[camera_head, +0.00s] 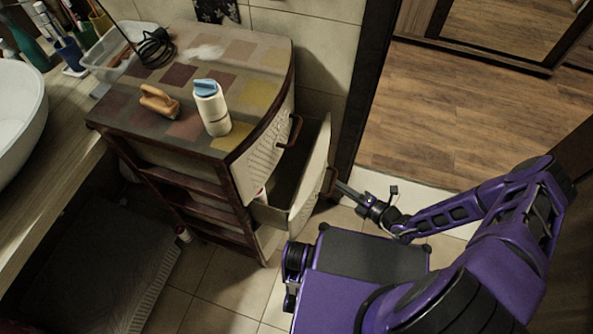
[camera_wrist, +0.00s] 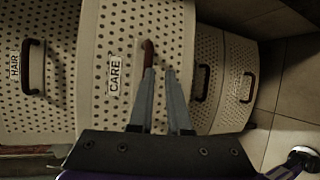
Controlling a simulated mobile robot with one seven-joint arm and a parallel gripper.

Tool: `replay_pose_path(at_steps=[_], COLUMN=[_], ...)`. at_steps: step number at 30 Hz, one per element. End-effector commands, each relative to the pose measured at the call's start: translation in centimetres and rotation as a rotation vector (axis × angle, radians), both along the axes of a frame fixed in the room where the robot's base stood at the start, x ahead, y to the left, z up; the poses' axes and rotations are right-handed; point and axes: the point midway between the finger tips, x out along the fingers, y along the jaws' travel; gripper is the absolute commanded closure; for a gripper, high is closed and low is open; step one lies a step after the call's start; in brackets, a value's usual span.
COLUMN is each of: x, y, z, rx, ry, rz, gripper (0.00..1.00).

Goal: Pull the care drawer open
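The care drawer (camera_head: 312,178) stands pulled out from the cabinet, and its dark interior shows behind the front. In the wrist view its perforated white front (camera_wrist: 172,30) carries a CARE label (camera_wrist: 114,75) and a brown handle (camera_wrist: 148,50). My gripper (camera_head: 340,187) is at this handle (camera_head: 329,181), with its fingers pointing at the drawer front. In the wrist view my gripper (camera_wrist: 159,72) shows a gap between its fingertips. The left fingertip overlaps the lower part of the handle, and I cannot tell whether they touch.
The closed HAIR drawer (camera_wrist: 30,70) is above the care drawer. On the cabinet top stand a white bottle with a blue cap (camera_head: 211,106) and an orange-handled brush (camera_head: 158,101). A doorway frame (camera_head: 368,85) rises behind my gripper. Wooden floor (camera_head: 480,120) beyond is clear.

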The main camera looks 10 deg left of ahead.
Motion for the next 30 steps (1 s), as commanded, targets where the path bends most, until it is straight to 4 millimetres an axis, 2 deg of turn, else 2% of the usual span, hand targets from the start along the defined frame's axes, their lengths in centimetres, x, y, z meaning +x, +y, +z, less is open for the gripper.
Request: replay_pose_path(at_steps=[1, 24, 30], x=[-7.5, -9.2, -9.6], y=[3.4, -1.7, -2.4], z=[1.5, 2.9, 3.1], rx=[0.059, 0.06, 0.062], ry=[0.089, 0.083, 0.082], rz=[0.117, 0.103, 0.103], gripper=[0.55, 0.55, 0.55])
